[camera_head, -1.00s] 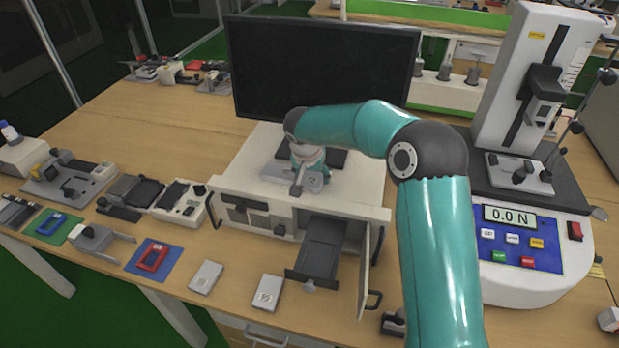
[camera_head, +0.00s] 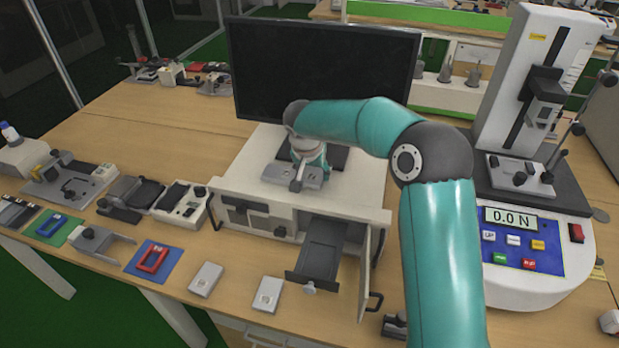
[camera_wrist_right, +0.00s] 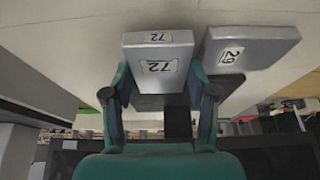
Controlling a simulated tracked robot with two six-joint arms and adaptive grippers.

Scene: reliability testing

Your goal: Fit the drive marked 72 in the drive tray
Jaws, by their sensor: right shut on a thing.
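The drive marked 72 (camera_wrist_right: 158,66) is a flat silver block, its number readable on two faces in the right wrist view. My right gripper (camera_wrist_right: 160,98) is shut on it, one finger on each side. In the head view this gripper (camera_head: 299,184) is over the top of the white case (camera_head: 258,160), pointing down. A silver drive marked 29 (camera_wrist_right: 245,52) lies close beside drive 72 in the wrist view. The dark drive tray (camera_head: 322,250) is slid out of the case front, low at the right, and looks empty. My left gripper is out of view.
The case door (camera_head: 366,268) stands open to the right of the tray. Two silver drives (camera_head: 205,279) (camera_head: 269,294) lie on the table in front. A monitor (camera_head: 320,72) stands behind the case, and a force tester (camera_head: 530,240) stands at the right.

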